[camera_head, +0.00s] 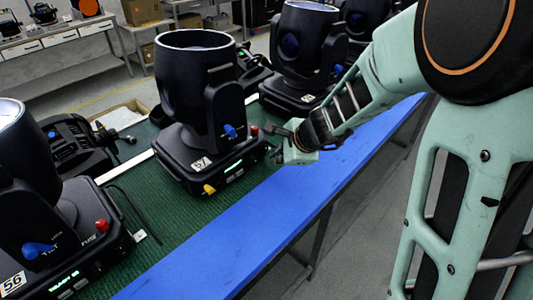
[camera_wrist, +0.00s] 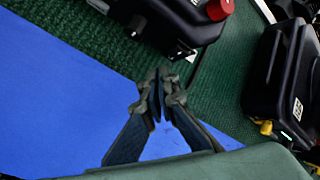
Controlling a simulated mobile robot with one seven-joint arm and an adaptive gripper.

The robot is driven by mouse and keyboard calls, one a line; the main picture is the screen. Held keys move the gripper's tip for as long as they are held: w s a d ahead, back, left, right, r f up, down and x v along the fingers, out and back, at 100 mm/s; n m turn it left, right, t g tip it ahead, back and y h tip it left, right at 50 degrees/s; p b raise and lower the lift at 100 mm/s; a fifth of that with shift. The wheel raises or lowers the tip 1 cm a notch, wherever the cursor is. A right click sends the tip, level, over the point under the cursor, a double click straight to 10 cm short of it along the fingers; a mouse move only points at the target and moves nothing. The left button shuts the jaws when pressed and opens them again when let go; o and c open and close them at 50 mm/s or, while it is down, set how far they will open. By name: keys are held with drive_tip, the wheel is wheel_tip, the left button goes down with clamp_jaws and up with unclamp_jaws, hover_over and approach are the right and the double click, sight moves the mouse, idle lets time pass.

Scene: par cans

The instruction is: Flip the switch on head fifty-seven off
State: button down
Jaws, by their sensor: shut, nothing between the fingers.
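The middle lamp head (camera_head: 195,75) stands upright on a black base with a small white label (camera_head: 201,163) too small to read. Its front shows a lit display (camera_head: 234,171), a blue knob (camera_head: 229,131), a yellow connector (camera_head: 209,189) and a red knob (camera_head: 254,130). The nearer left head carries the label 56 (camera_head: 12,284). My gripper (camera_head: 275,153) is at the right end of the middle base; contact cannot be told. In the wrist view my gripper (camera_wrist: 157,78) is shut and empty, below a black base with a red knob (camera_wrist: 219,9). I cannot make out the switch.
The heads stand in a row on a green mat (camera_head: 150,200) with a clear blue front strip (camera_head: 240,240). Another head (camera_head: 300,45) stands farther right; a labelled base (camera_wrist: 285,85) with a yellow connector (camera_wrist: 265,127) shows in the wrist view. A cable (camera_head: 135,212) lies near the left head.

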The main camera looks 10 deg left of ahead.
drive_tip(key=shift+w+a, duration=0.1)
drive_tip(key=shift+a, duration=0.05)
idle(0.4)
drive_tip(key=shift+w+a+f, duration=0.1)
drive_tip(key=shift+w+a, duration=0.05)
drive_tip(key=shift+a, duration=0.05)
drive_tip(key=shift+w+a, duration=0.2)
drive_tip(key=shift+a, duration=0.1)
idle(0.8)
drive_tip(key=shift+d, duration=0.1)
drive_tip(key=shift+s+d, duration=0.5)
drive_tip(key=shift+d, duration=0.05)
drive_tip(key=shift+s+d+r+b, duration=0.25)
drive_tip(key=shift+s+d+b, duration=0.15)
drive_tip(key=shift+s+d, duration=0.5)
drive_tip(key=shift+s+d+r+b, duration=0.2)
drive_tip(key=shift+s+d+b, duration=0.3)
drive_tip(key=shift+d, duration=0.55)
